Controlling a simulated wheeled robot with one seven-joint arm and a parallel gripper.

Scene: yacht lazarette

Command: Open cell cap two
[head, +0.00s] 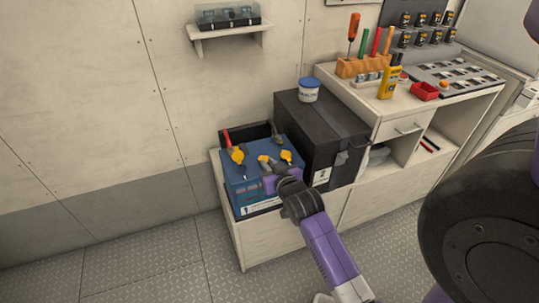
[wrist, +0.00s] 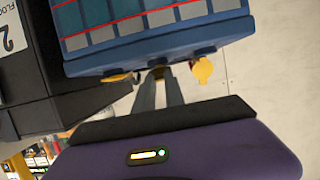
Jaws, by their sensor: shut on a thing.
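The left cap (head: 237,155) looks raised, the right cap (head: 287,156) lies lower, and the middle cap (head: 264,159) is partly hidden by my gripper (head: 268,178). In the wrist view the blue battery (wrist: 150,45) fills the top, with one yellow cap (wrist: 203,71) showing its face and another (wrist: 116,77) seen nearly edge-on. Between them, my gripper (wrist: 160,75) is shut on the middle cap, which is mostly hidden by the fingers.
A black case (head: 318,135) with a white tub (head: 308,90) on it stands right of the battery. A red-handled tool (head: 227,138) lies behind it. A workbench (head: 400,105) with tools is farther right. A wall shelf (head: 228,30) hangs above. Floor at left is clear.

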